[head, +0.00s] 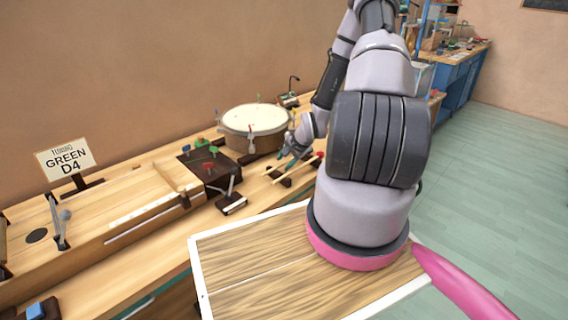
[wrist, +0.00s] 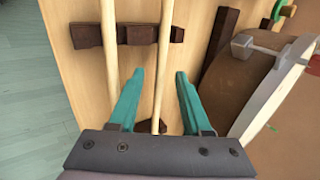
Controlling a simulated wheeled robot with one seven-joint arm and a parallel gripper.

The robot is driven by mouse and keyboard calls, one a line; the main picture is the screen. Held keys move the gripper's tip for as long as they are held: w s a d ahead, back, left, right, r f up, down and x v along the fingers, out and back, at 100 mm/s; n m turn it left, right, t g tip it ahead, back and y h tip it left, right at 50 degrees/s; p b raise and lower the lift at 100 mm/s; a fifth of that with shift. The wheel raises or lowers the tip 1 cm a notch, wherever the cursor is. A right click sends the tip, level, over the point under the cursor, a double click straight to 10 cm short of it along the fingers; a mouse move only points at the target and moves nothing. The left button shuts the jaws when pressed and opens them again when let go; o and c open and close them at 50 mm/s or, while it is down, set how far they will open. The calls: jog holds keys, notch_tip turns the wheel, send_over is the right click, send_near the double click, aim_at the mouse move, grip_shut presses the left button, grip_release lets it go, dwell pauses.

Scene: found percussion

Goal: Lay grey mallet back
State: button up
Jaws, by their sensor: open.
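My gripper (head: 287,157) is open beside the drum, its teal fingers low over a dark mallet rack (head: 280,180). In the wrist view my gripper (wrist: 160,74) has one pale wooden stick (wrist: 163,60) running between its spread fingers, across the dark rack (wrist: 138,34). A second pale stick (wrist: 108,50) lies to the left, outside the fingers. The mallet heads are out of the wrist view, so I cannot tell which stick is the grey mallet. In the head view a red head shows at the right end of one stick.
A round drum (head: 256,122) stands right behind the rack, close to my gripper; its side (wrist: 265,95) fills the wrist view's right. A dark block with coloured pieces (head: 208,163) is to the left. A sign (head: 65,160) reads "TUNING GREEN D4".

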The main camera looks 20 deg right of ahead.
jog(key=v, duration=0.9)
jog(key=shift+r, duration=0.35)
jog(key=shift+s, duration=0.15)
jog(key=s+a+r+n+h, duration=0.2)
jog(key=r+n, duration=0.1)
jog(key=r, duration=1.1)
jog(key=s+a+r+n+h, duration=0.1)
jog(key=s+a+r+n, duration=0.15)
jog(key=r, duration=1.05)
jog(key=s+a+r+n+y, duration=0.1)
jog(key=s+a+r+n, duration=0.1)
jog(key=s+a+r, duration=0.3)
jog(key=s+a+r+n+y, duration=0.1)
jog(key=s+a+r, duration=0.4)
jog(key=s+r, duration=0.5)
jog(key=shift+s+r+n+t+y, duration=0.3)
jog(key=shift+s+n+t+y, duration=0.1)
jog(key=shift+n, duration=0.35)
jog(key=shift+w, duration=0.1)
